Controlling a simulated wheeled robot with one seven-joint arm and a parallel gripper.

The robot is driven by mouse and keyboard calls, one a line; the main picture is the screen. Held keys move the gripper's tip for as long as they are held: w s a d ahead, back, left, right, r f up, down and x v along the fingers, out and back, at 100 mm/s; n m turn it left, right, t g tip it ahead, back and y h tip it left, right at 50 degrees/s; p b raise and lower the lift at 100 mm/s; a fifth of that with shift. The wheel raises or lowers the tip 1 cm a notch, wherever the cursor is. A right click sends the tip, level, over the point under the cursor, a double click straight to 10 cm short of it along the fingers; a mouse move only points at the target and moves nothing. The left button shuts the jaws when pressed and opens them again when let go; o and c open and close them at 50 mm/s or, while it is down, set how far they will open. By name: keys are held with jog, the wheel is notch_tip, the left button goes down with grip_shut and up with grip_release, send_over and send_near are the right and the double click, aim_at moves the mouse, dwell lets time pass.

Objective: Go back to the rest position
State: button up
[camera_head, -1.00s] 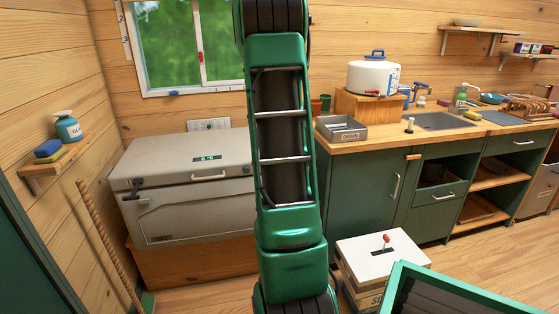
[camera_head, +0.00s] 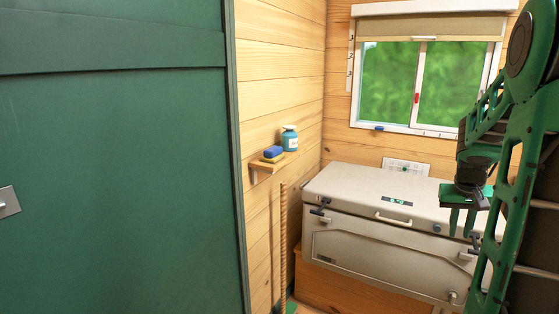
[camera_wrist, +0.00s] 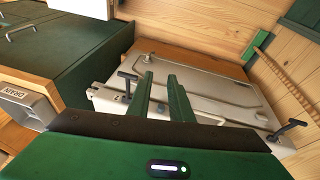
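My green gripper (camera_head: 461,232) is at the right of the head view, pointing down in front of the grey chest cooler (camera_head: 350,246). Its two fingers stand a little apart with nothing between them. In the wrist view the two fingers (camera_wrist: 160,82) show against the cooler, with a narrow empty gap between the tips. My arm rises along the right edge of the head view and hides the cooler's right end. The cooler's lid is shut.
A large green panel (camera_head: 110,160) fills the left. A wall shelf (camera_head: 266,168) holds a sponge (camera_head: 272,153) and a bottle (camera_head: 290,140). A wooden stick (camera_head: 283,240) leans below. The wrist view shows a green cabinet (camera_wrist: 60,70) and drain tray (camera_wrist: 25,98).

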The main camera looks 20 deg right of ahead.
jog(key=s+a+y, duration=0.1)
jog(key=s+a, duration=0.4)
jog(key=a, duration=0.3)
jog(key=s+a+n+g+y, duration=0.1)
jog(key=s+a, duration=0.4)
jog(key=a, duration=0.4)
jog(key=s+a+y, duration=0.1)
jog(key=s+a, duration=0.5)
jog(key=a, duration=0.3)
jog(key=shift+a+n, duration=0.2)
jog(key=shift+n, duration=0.1)
jog(key=shift+f, duration=0.1)
jog(key=shift+s+r, duration=0.25)
jog(key=shift+s, duration=0.4)
jog(key=shift+o, duration=0.7)
